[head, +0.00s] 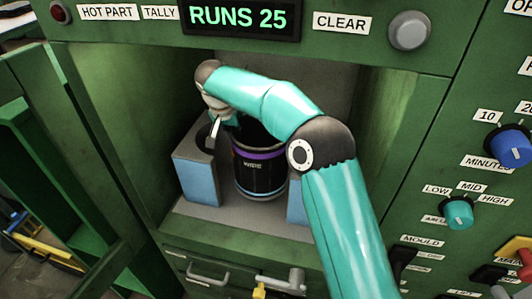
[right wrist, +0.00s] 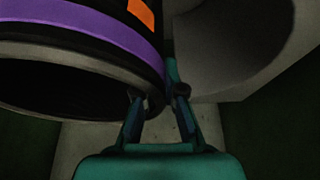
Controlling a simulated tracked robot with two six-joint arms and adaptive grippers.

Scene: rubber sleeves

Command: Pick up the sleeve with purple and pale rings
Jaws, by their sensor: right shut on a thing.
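The black sleeve (head: 258,180) with a purple ring near its top and a pale ring stands upright in the green machine's recess, between two blue-faced blocks. My right gripper (head: 215,122) reaches in from above and is at the sleeve's upper left edge, partly hidden by my own arm. In the right wrist view the sleeve (right wrist: 75,35) fills the upper left, with its purple band, an orange patch and a dark open end. There the gripper's fingers (right wrist: 160,98) are at the sleeve's edge, shut on its wall. My left gripper is not in view.
Blue-faced blocks stand close on the left (head: 197,175) and right (head: 296,200) of the sleeve. The recess has green side walls (head: 395,120) and a grey floor. An open green door (head: 75,130) stands at left. A panel with knobs (head: 510,146) is at right.

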